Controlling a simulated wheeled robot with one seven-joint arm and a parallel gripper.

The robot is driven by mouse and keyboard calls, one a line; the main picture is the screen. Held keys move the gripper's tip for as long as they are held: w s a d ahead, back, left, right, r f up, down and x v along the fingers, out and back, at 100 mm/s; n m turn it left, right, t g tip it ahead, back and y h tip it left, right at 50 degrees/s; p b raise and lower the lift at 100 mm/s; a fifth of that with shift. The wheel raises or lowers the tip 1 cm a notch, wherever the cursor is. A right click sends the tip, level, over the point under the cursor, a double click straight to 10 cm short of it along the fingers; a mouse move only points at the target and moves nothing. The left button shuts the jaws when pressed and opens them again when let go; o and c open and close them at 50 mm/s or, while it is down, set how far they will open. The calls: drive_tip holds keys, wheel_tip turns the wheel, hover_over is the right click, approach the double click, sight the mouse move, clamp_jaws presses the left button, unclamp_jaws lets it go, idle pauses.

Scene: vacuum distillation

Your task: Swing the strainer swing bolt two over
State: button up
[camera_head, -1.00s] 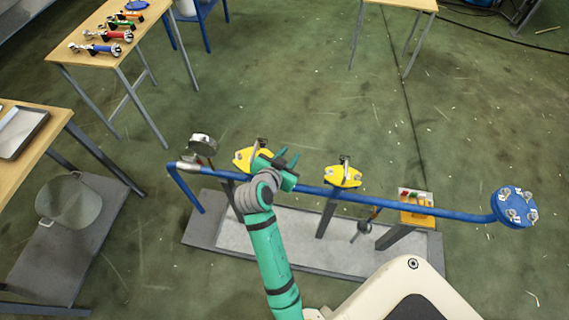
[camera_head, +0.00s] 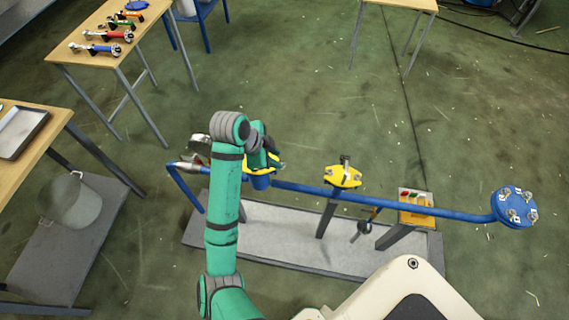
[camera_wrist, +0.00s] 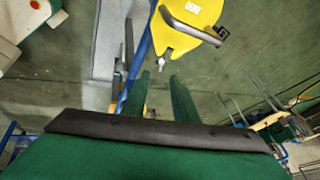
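A blue round flange (camera_head: 514,210) at the right end of the blue pipe carries several metal bolts and looks like the strainer cover; single bolts are too small to tell apart. My gripper (camera_wrist: 160,82) is at the pipe's left part, far from this flange. In the wrist view its two green fingers stand apart with nothing between them. A yellow valve body (camera_wrist: 180,32) with a bent metal handle (camera_wrist: 190,27) lies just beyond the fingertips.
A second yellow valve (camera_head: 343,177) sits mid-pipe. The blue pipe (camera_head: 420,210) runs above a grey tray (camera_head: 285,250). A gauge (camera_head: 200,143) stands at the left end.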

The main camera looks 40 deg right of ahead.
sight(284, 164)
drive_tip(key=x, duration=0.9)
drive_tip(key=shift+r, duration=0.1)
clamp_jaws()
drive_tip(key=shift+w, duration=0.1)
